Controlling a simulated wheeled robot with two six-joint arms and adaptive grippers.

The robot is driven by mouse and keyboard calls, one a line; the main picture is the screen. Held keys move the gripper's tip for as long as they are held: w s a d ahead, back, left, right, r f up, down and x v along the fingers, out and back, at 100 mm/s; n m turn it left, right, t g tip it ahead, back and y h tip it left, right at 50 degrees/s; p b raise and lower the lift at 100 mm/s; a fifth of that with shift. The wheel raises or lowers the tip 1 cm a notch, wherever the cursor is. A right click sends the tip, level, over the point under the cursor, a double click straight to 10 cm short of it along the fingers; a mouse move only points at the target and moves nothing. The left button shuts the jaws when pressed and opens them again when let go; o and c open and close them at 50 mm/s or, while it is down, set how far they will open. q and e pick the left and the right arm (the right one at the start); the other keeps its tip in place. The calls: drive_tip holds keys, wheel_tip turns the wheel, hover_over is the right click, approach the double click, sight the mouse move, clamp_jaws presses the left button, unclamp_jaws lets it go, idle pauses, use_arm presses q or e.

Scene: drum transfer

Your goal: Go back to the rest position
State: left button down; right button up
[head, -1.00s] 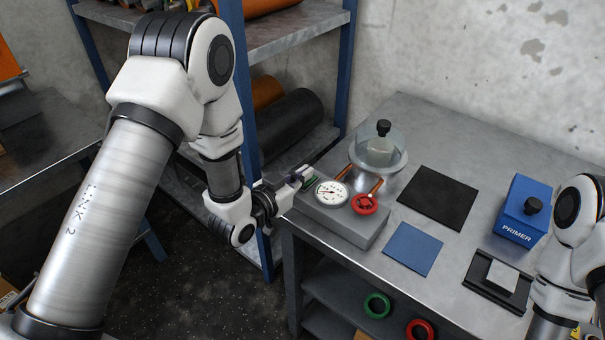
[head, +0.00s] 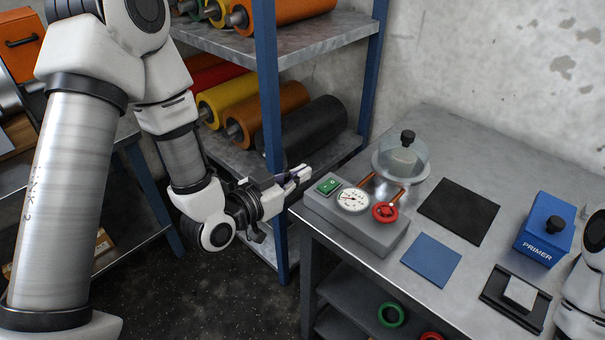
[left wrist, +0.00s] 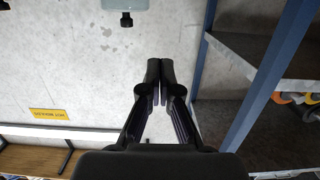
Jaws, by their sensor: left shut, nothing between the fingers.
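My left gripper (head: 300,173) is shut and empty. In the head view it hangs in front of the blue shelf post, left of the grey control box on the metal table. In the left wrist view its fingers (left wrist: 161,75) are together with nothing between them. My right arm shows only in part at the right edge of the head view, and its gripper is out of the picture.
The grey box (head: 345,225) with a gauge and red valve stands close right of the left gripper. A glass dome (head: 405,160), blue PRIMER box (head: 543,229) and flat pads are on the table (head: 440,135). A shelf rack (head: 270,110) with rolls stands behind.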

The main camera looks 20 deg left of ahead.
use_arm(q)
drive_tip(key=s+f+g+y, duration=0.1)
drive_tip(key=s+f+g, duration=0.25)
drive_tip(key=f, duration=0.45)
drive_tip(key=s+f+n+g+y, duration=0.1)
drive_tip(key=s+f+g, duration=0.1)
drive_tip(key=s+f, duration=0.5)
drive_tip(key=s+f+g+y, duration=0.1)
drive_tip(key=s+f+g, duration=0.1)
drive_tip(key=f, duration=0.8)
drive_tip(key=s+a+f+n+g+y, duration=0.1)
drive_tip(key=s+a+f+g, duration=0.1)
drive_tip(key=s, duration=0.5)
drive_tip(key=s+a+f+n+g+y, duration=0.1)
drive_tip(key=s+a+f+n+g, duration=0.1)
drive_tip(key=s+f+g, duration=0.3)
drive_tip(key=shift+s+f+g+y, duration=0.3)
drive_tip(key=shift+s+g, duration=0.05)
drive_tip(key=shift+s, duration=0.8)
